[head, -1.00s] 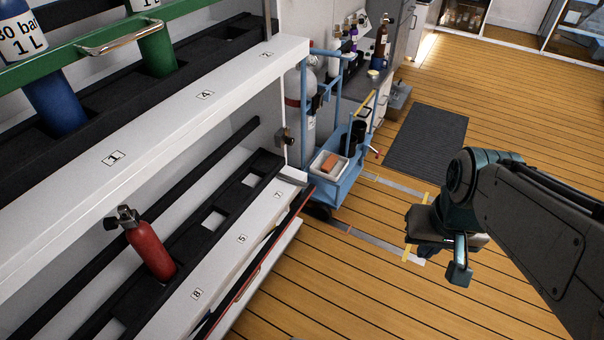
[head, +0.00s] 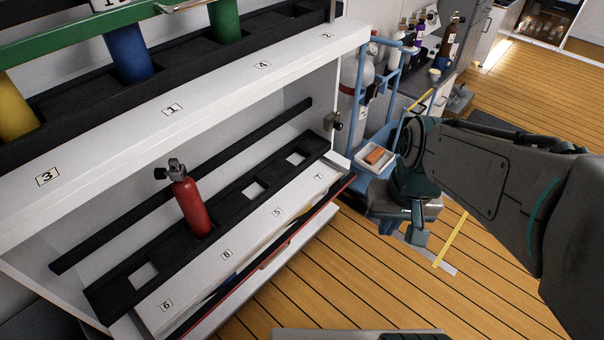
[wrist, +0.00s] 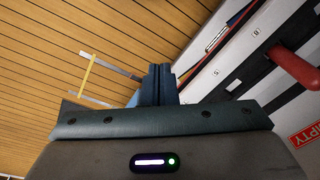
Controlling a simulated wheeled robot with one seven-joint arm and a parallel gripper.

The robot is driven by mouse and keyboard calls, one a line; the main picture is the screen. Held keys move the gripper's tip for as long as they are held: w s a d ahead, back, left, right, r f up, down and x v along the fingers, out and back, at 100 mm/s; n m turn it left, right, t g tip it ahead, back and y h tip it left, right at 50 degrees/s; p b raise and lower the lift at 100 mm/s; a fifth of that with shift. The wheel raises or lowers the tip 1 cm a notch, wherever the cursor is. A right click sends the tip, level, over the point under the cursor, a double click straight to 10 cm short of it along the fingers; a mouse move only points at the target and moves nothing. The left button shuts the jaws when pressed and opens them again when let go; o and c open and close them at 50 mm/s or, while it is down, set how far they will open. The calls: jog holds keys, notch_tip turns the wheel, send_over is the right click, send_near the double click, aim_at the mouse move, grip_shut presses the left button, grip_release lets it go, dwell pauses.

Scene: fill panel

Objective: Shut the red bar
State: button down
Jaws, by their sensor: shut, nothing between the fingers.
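The red bar (head: 326,205) is a long thin bar along the front of the lower shelf (head: 292,213), hanging low and out from its edge, so it stands open. It also shows in the wrist view (wrist: 239,16), running up and to the right beyond my fingers. A red cylinder (head: 194,207) stands in the lower black rack, its valve up. My gripper (head: 404,229) is shut and empty, in front of the shelf's right end, to the right of the bar and apart from it. The closed fingers show in the wrist view (wrist: 158,84).
The upper shelf holds yellow, blue (head: 133,52) and green cylinders behind a green bar (head: 100,32). A blue trolley (head: 392,85) with a white tray stands behind my gripper. Wooden floor (head: 340,275) in front of the shelf is clear.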

jog(key=w+a+f+m+g+y+b, duration=0.1)
jog(key=w+a+f+m+y+b, duration=0.25)
jog(key=f, duration=0.55)
jog(key=w+a+f+m+g+y+b, duration=0.25)
jog(key=f+y+b, duration=0.2)
jog(key=f, duration=0.35)
jog(key=w+a+f+m+g+y+b, duration=0.1)
jog(key=w+a+f+m+y+b, duration=0.25)
jog(key=f, duration=0.55)
jog(key=w+d+f+m+t+y+b, duration=0.25)
jog(key=w+f+m+t+b, duration=0.2)
jog(key=f+m+t, duration=0.55)
jog(key=w+d+f+m+t+y+b, duration=0.1)
jog(key=w+d+f+m+t+b, duration=0.2)
jog(key=w+f+m+t, duration=0.75)
jog(key=w+a+r+n+g+b, duration=0.2)
jog(key=a+n+g+b, duration=0.1)
jog(key=a, duration=0.4)
jog(key=shift+a+r+n+g, duration=0.3)
jog(key=shift+a+r+n, duration=0.1)
jog(key=shift+n, duration=0.3)
jog(key=shift+r, duration=0.1)
